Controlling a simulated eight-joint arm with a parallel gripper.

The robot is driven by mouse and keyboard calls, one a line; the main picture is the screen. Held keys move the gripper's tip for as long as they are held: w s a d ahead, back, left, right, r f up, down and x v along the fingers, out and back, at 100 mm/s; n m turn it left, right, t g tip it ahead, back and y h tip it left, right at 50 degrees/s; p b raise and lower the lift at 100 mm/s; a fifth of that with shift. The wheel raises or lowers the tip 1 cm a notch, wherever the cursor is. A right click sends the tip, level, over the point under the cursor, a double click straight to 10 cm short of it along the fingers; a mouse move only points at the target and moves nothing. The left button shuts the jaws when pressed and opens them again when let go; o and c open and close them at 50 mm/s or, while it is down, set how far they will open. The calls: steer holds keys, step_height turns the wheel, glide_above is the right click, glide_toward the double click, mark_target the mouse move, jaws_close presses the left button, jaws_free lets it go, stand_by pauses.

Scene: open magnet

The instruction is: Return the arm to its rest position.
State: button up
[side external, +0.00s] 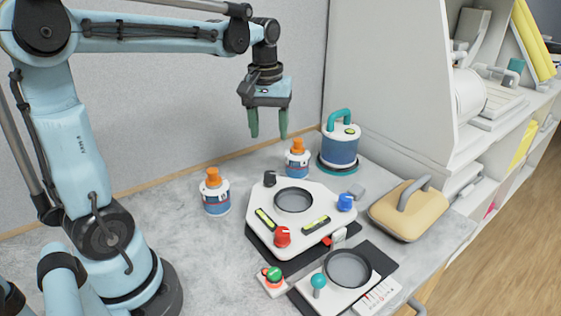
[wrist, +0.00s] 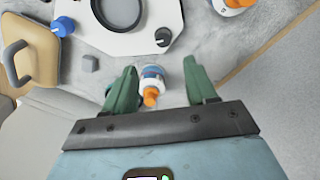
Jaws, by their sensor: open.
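My gripper (side external: 268,121) hangs from the arm with its green fingers pointing down, above the back of the counter. The fingers are apart with nothing between them. In the wrist view my gripper (wrist: 161,85) is open. An orange-capped bottle (side external: 297,158) stands on the counter beyond and below the fingers; in the wrist view the bottle (wrist: 153,77) shows between them but lower down. The white panel device (side external: 310,232) with a round ring and coloured knobs lies in front of the gripper.
A second orange-capped bottle (side external: 215,191) stands at left. A blue canister (side external: 340,147) with a teal handle stands at the back right. A tan handled block (side external: 408,209), a small joystick panel (side external: 345,279) and a button box (side external: 272,280) lie on the counter. A white shelf unit (side external: 400,75) rises at right.

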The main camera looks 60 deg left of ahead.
steer(key=s+d+f+m+t, duration=0.4)
steer(key=s+d+m+t, duration=0.2)
steer(key=d+m, duration=0.3)
steer(key=shift+s+d+f+t, duration=0.25)
steer(key=shift+s+d+t, duration=0.1)
steer(key=shift+d, duration=0.3)
